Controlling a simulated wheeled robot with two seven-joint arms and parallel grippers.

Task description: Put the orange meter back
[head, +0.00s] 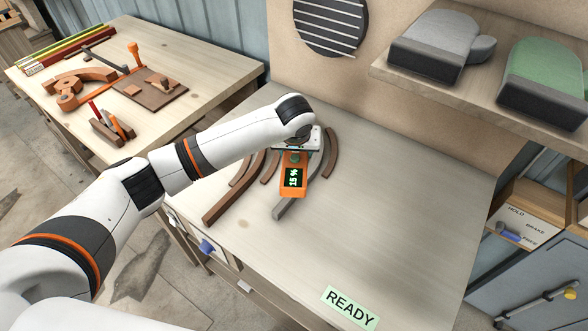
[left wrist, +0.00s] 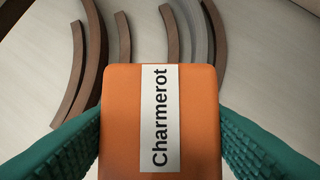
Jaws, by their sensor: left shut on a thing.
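The orange meter (head: 293,183) has a dark display reading "15 %". My left gripper (head: 298,150) is shut on it, above the curved strips on the near workbench. In the left wrist view the meter (left wrist: 190,120) sits between the two teal fingers of the left gripper (left wrist: 160,135), its "Charmerot" label facing the camera. Whether the meter touches a strip or the bench cannot be told. My right gripper is not in view.
Several curved strips, brown (head: 228,195) and grey (head: 283,209), lie under and around the meter. A "READY" label (head: 350,309) lies at the bench's (head: 400,220) front. The bench's right side is clear. A shelf (head: 488,88) with two mitts (head: 440,45) overhangs at the back right. Another table (head: 185,65) holds tools.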

